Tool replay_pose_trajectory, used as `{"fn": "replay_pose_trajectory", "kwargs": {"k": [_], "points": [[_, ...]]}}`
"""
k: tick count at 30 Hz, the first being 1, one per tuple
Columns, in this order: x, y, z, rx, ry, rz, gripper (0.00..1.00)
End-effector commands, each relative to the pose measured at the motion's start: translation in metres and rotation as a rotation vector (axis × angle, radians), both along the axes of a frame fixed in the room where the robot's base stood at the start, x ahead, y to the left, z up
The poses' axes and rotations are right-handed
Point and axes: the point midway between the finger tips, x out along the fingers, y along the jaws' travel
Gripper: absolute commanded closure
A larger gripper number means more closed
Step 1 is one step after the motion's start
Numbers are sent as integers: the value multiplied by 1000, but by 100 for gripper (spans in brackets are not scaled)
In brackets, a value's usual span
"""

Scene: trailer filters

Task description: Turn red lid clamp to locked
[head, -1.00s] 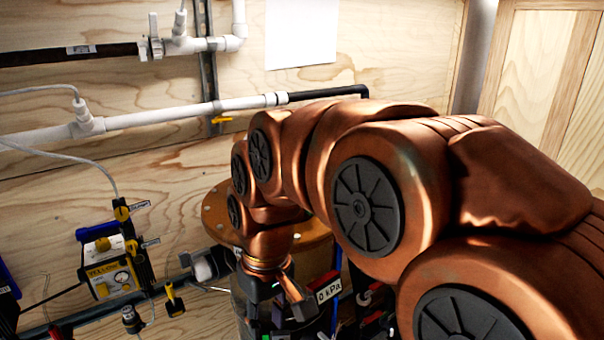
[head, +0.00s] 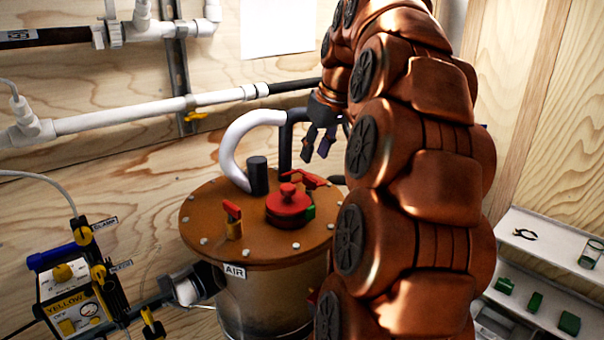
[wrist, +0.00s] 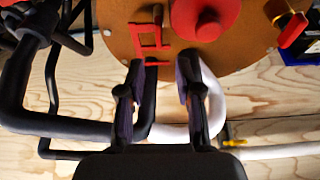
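A round red lid (head: 288,208) with a knob sits on the brown top plate (head: 205,215) of a tank. A red clamp lever (head: 314,181) lies beside the lid at its back right, and a green piece is at the lid's right edge. In the wrist view the red clamp (wrist: 150,38) appears as an open frame shape left of the red lid (wrist: 205,18). My gripper (head: 316,153) is open and empty above and behind the tank's back right side. In the wrist view its fingers (wrist: 162,65) are apart, with the clamp just beyond the tips.
A red-handled brass valve (head: 233,222) stands on the plate's front left. A white hose (head: 232,145) and black pipes rise behind the lid near my gripper.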

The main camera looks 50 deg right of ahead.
Motion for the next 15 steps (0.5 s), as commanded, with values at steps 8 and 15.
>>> {"fn": "replay_pose_trajectory", "kwargs": {"k": [8, 15], "points": [[4, -3, -9, 0, 1, 1, 66], [11, -4, -28, 1, 2, -1, 66]]}}
